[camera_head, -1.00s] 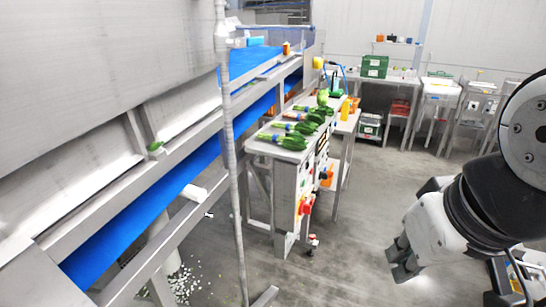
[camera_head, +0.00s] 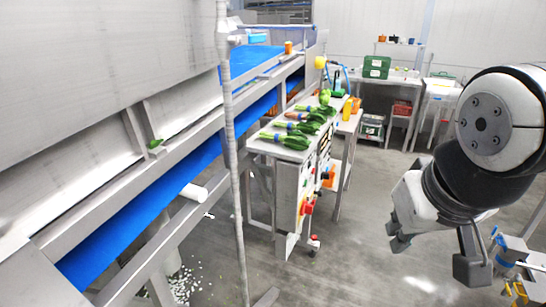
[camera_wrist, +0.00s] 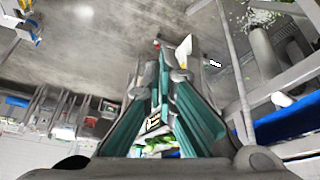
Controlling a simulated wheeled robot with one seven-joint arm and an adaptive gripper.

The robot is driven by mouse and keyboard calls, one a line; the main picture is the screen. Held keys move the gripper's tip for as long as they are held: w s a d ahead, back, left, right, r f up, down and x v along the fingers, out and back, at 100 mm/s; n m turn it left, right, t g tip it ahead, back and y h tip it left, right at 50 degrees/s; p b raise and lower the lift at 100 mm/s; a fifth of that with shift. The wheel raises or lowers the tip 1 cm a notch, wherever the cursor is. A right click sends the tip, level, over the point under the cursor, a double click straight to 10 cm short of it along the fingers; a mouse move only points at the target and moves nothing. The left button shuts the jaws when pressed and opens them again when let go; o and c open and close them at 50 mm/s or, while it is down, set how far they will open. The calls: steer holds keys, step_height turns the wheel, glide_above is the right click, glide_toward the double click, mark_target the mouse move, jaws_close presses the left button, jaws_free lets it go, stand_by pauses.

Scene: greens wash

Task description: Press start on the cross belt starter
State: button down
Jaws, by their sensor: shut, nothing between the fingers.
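Control boxes with a red switch (camera_head: 308,207) are mounted on the end and side of the metal bench (camera_head: 285,150) beside the conveyor. Which of them is the cross belt starter I cannot tell, and no start button can be made out at this size. My gripper (camera_head: 397,239) is at the right in the head view, pointing down, apart from the bench with open floor between. In the wrist view my gripper (camera_wrist: 163,70) shows teal fingers that converge, shut and empty.
A conveyor with a blue belt (camera_head: 135,220) runs along the left. A thin upright pole (camera_head: 232,150) stands before the bench. Bunches of greens (camera_head: 300,130) lie on the bench top. A green crate (camera_head: 376,67) stands on a back table. The floor (camera_head: 350,250) between is clear.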

mark_target(305, 183)
steer(key=w+d+f+m+t+y+b, duration=0.1)
steer(key=w+d+f+m+t+b, duration=0.1)
steer(key=w+f, duration=0.5)
steer(key=w+d+f+m+t+y+b, duration=0.2)
steer(key=w+f, duration=0.6)
steer(key=w, duration=1.2)
steer(key=w+d+f+m+t+y+b, duration=0.2)
steer(key=w+d+f+t+b, duration=0.3)
steer(key=w, duration=0.9)
steer(key=shift+d+f+m+t+b, duration=0.25)
steer(key=shift+f+m+b, duration=0.75)
steer(key=shift+f, duration=0.7)
steer(key=shift+w+a, duration=0.1)
steer(key=shift+a, duration=0.1)
steer(key=w+a+b, duration=0.4)
steer(key=a+b, duration=0.2)
steer(key=a, duration=0.1)
steer(key=shift+w+a, duration=0.15)
steer(key=shift+a, duration=0.05)
steer(key=shift+a, duration=0.1)
